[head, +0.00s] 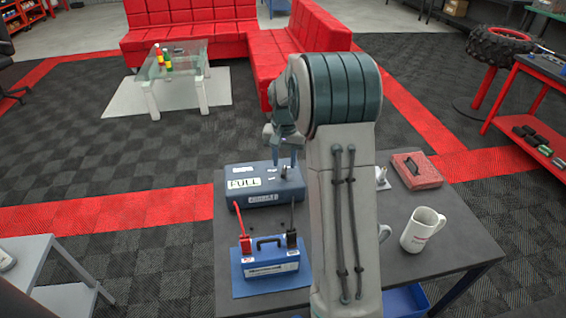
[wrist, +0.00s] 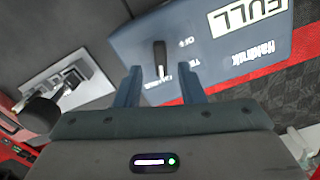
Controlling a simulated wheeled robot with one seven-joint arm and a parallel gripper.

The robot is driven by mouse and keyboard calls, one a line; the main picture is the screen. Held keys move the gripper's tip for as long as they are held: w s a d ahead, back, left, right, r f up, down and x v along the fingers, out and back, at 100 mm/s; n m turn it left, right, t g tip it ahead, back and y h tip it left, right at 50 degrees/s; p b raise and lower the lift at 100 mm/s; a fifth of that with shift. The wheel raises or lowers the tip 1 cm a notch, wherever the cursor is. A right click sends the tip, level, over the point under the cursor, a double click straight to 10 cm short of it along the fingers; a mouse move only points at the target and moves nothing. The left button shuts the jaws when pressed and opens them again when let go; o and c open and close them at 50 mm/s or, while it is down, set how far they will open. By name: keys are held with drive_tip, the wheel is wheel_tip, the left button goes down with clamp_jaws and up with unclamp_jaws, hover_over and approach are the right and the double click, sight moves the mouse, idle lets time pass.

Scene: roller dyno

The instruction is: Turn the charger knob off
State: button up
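The charger (head: 262,196) is a blue box with a "FULL" label at the back left of the dark table. It also fills the top of the wrist view (wrist: 215,45). Its knob (wrist: 160,58) is a dark, narrow lever, with small labels around it, one reading OFF to its upper right. The knob's lower end lies near another label, partly hidden, between the fingers. My gripper (wrist: 159,72) is open. Its two blue fingers stand either side of the knob's lower end, with gaps visible. In the head view my gripper (head: 286,158) is above the charger's right part.
A blue battery (head: 270,265) with red and black clamps stands in front of the charger. A white mug (head: 421,231) and a red box (head: 416,171) are at the right of the table. A grey plate with a lever (wrist: 62,85) lies beside the charger.

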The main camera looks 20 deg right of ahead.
sight(284, 174)
drive_tip(key=shift+f, duration=1.35)
clamp_jaws()
